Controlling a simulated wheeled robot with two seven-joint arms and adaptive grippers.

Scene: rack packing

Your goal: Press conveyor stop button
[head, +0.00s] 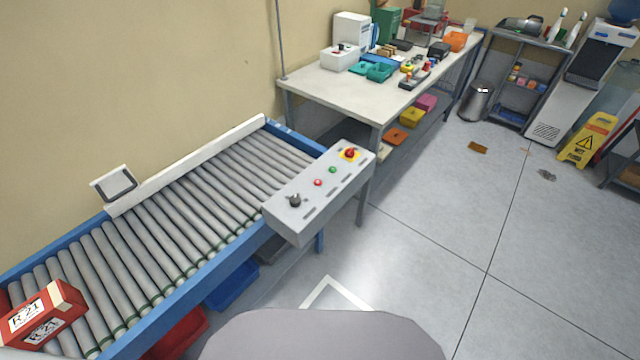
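A grey control panel (292,224) stands at the near side of the roller conveyor (190,210), in the middle of the head view. On its top are a black knob (295,200), a small red button (318,182), a small green button (333,170) and a larger red button on a yellow base (350,153). Their labels are too small to read. A red box marked R21 (44,314) sits on the rollers at the lower left. Neither of my grippers shows in this view.
A white workbench (340,88) with bins and tools stands behind the conveyor. Blue (232,286) and red (180,334) bins sit under the conveyor. A yellow wet-floor sign (588,140) and a metal trash can (477,102) stand at the right. The floor right of the panel is mostly clear.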

